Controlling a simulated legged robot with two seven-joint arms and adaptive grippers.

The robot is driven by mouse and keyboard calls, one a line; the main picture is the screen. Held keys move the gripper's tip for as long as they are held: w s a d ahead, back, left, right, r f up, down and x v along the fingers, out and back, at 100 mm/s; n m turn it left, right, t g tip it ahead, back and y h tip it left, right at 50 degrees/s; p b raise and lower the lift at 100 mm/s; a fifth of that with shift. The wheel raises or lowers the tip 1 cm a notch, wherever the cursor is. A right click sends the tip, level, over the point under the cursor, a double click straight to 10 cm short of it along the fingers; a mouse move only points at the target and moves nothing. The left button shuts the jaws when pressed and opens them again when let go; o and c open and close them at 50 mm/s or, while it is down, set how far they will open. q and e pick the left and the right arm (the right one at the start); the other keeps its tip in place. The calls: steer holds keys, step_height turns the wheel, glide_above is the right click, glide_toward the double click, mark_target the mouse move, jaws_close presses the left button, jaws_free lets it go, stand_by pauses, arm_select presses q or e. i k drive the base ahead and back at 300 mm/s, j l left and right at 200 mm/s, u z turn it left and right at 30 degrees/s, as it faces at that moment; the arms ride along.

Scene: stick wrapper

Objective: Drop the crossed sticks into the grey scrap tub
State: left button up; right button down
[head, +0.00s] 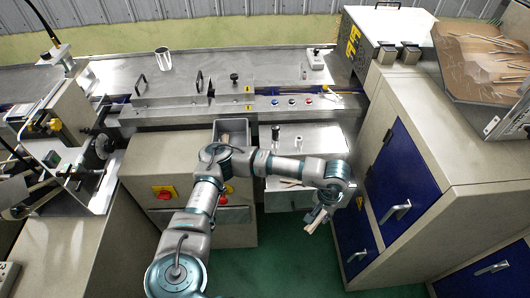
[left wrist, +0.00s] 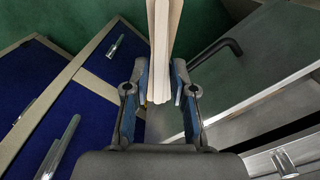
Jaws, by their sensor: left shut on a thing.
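My left gripper (head: 318,216) hangs at the end of my bent left arm, over the green floor in front of the silver box. In the left wrist view, the gripper (left wrist: 161,92) is shut on pale wooden sticks (left wrist: 163,45). They lie close together between the fingers and reach past the top edge, so their crossing is hard to make out. A grey open tub (head: 232,127) stands left of the gripper, in front of the machine bench, and my arm hides part of it. My right gripper is not in view.
A silver box (head: 307,138) with knobs stands beside the tub. A cabinet with blue doors (head: 400,170) is close on the right. A tray of loose sticks (head: 485,60) sits on top at far right. Green floor (head: 290,255) is free below the gripper.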

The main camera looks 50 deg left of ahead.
mark_target(236, 144)
steer(key=k+u, duration=0.35)
steer(key=k+j+u, duration=0.1)
steer(key=u, duration=0.2)
steer(key=i+u, duration=0.25)
steer(key=u, duration=0.2)
steer(key=i+l+u, duration=0.2)
steer(key=u, duration=0.3)
steer(key=i+l+u, duration=0.2)
steer(key=u, duration=0.25)
